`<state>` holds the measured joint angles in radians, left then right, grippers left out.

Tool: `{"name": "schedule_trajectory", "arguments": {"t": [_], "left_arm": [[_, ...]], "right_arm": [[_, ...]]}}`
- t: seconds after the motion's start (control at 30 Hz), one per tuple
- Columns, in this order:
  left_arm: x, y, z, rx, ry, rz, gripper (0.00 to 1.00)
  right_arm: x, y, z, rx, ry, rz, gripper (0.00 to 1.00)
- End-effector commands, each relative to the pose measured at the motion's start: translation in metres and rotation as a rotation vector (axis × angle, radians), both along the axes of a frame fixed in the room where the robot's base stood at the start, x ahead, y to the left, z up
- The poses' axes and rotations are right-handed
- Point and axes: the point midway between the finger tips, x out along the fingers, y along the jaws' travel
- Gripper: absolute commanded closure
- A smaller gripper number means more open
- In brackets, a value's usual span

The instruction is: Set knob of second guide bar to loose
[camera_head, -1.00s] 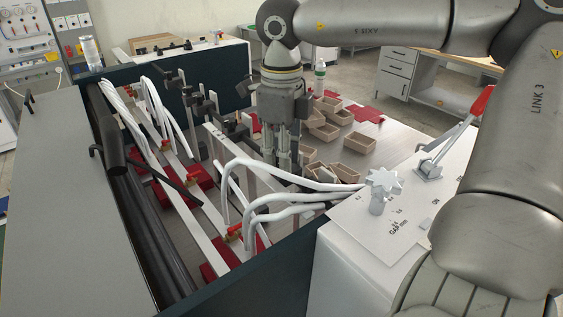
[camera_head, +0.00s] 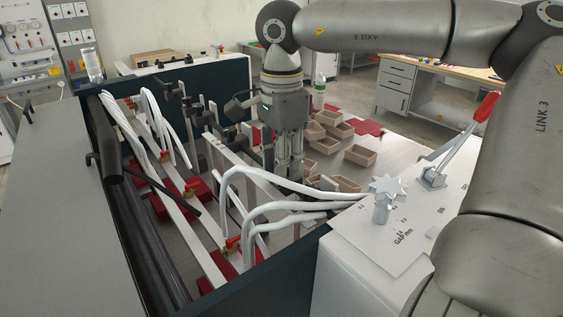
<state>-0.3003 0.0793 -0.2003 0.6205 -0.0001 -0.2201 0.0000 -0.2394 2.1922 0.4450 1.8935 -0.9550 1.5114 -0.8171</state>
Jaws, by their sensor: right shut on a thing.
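My right gripper (camera_head: 289,172) points straight down over the machine bed, at the near ends of the guide bars. Its fingers are shut on a small dark part low between them, which looks like a guide bar knob. The fingers hide most of it, so I cannot read its setting or tell for certain which bar it belongs to. Pale upright guide bars (camera_head: 262,185) run from the back left toward the gripper, with black clamps (camera_head: 190,104) farther back. My left gripper is not in view.
White hoses (camera_head: 262,178) arch just in front of my right gripper. Tan boxes (camera_head: 360,155) lie on the bed to its right. A white panel with a star-shaped knob (camera_head: 388,188) and a red-handled lever (camera_head: 484,107) stands at the front right. A dark side wall (camera_head: 262,285) edges the front.

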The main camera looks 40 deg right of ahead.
Motion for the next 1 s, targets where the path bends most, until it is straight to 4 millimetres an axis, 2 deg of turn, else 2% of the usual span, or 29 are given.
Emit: {"name": "schedule_trajectory", "arguments": {"t": [0.4,0.97,1.0], "left_arm": [[0.0002,0.0003,0.0003,0.0,0.0,0.0,0.6],[0.0003,0.0004,0.0002,0.001,0.0,0.0,0.6],[0.0002,0.0005,0.0002,0.001,0.0,0.0,0.6]], "right_arm": [[0.0011,-0.0002,0.0022,-0.001,-0.006,0.199,0.98],[0.0008,-0.0001,0.0018,-0.002,-0.005,0.231,0.98],[0.0008,-0.0001,0.0018,-0.002,-0.005,0.231,0.73]]}}
